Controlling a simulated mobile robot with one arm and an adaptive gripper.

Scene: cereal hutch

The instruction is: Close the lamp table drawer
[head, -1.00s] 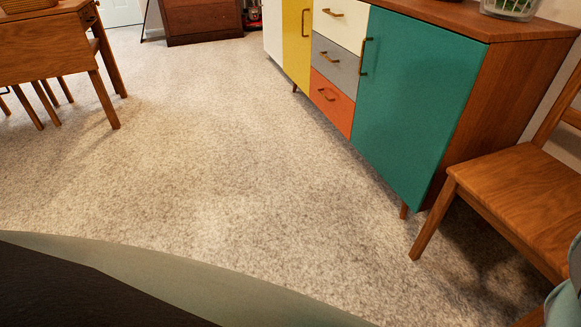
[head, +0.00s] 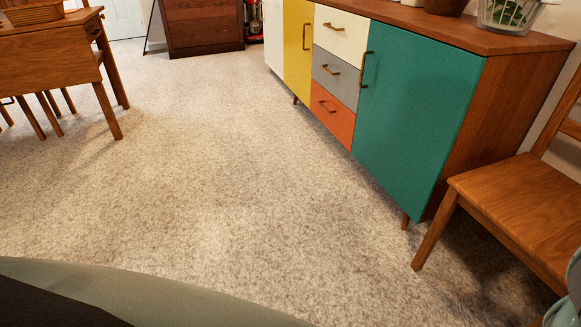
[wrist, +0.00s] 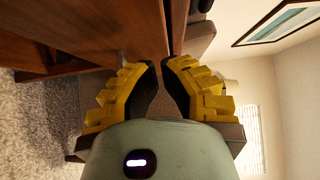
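My gripper (wrist: 159,66) shows in the wrist view, with two yellow ridged fingers and dark inner pads. The fingertips come close together with a narrow gap, and I see nothing held between them. Reddish-brown wooden furniture (wrist: 85,22) lies beyond the fingers at upper left. I cannot tell whether it is the lamp table, and no open drawer is clear there. A pale shape like a lampshade (wrist: 226,70) is partly hidden behind the right finger. The head view shows neither my gripper nor a table with a lamp.
A sideboard (head: 420,120) with a teal door and shut white, grey and orange drawers stands at right in the head view. A wooden chair (head: 520,195) is beside it. A wooden table (head: 45,60) stands at left, a dark cabinet (head: 203,22) at the back. The carpet (head: 200,170) between is clear.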

